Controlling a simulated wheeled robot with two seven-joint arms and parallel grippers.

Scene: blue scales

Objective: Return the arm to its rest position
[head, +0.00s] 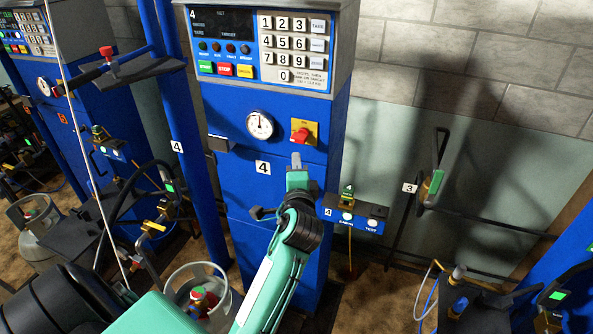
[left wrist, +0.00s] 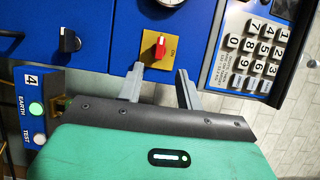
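My left arm reaches up from the bottom of the head view to the blue scale cabinet (head: 275,190) numbered 4. My left gripper (head: 297,160) is in front of the cabinet, just below the red rotary switch (head: 301,134) on its yellow plate. In the left wrist view the two grey fingers (left wrist: 160,69) stand apart with nothing between them. The red switch (left wrist: 160,46) shows just beyond the fingertips, apart from them as far as I can tell. My right gripper is not in view.
A keypad panel (head: 294,45) and a round gauge (head: 259,125) are on the cabinet. A small button box (head: 355,213) juts out at right. A gas cylinder (head: 197,290) stands below at left. Hoses and another scale crowd the left. A wall-mounted handle (head: 437,165) is at right.

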